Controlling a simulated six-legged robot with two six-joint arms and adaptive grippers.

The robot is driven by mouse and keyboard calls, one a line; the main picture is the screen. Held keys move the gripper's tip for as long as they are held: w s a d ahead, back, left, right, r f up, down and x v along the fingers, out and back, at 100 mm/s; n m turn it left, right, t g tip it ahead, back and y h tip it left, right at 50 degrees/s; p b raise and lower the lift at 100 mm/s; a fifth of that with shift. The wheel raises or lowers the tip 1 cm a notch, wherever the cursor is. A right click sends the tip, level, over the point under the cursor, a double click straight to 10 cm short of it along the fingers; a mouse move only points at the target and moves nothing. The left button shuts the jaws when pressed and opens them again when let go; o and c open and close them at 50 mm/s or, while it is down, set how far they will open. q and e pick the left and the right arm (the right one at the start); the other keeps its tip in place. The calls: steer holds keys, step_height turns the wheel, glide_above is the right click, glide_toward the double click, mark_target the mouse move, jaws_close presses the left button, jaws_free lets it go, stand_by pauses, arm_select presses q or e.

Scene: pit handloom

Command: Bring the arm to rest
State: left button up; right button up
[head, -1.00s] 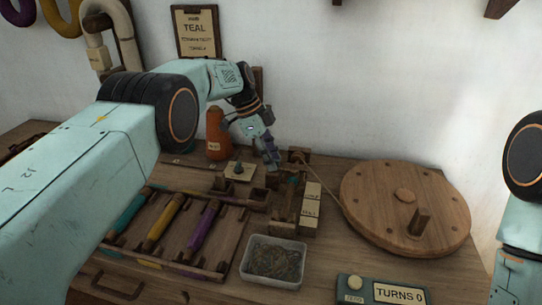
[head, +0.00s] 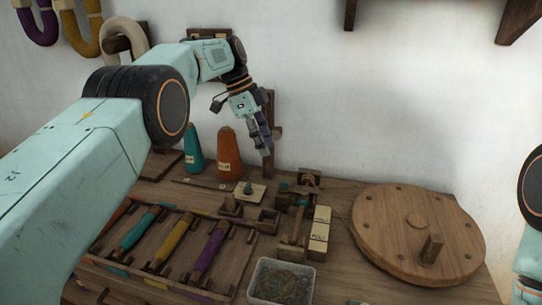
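My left arm reaches in from the left. Its gripper (head: 265,149) hangs fingers down in the air above the back of the wooden bench (head: 348,285), in front of the white wall. The fingers look close together with a purple tint along them; I cannot tell whether they are shut or hold anything. The gripper is apart from the small wooden winder (head: 296,208) below and to its right. My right arm shows only at the right edge; its gripper is out of view.
An orange cone (head: 229,155) and a teal cone (head: 193,150) stand at the back. A rack (head: 205,292) holds teal, yellow and purple bobbins. A pale tub (head: 254,292) sits in front.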

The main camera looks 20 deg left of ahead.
arm_select(q)
steer(key=shift+a+r, duration=0.2)
steer(key=shift+r, duration=0.2)
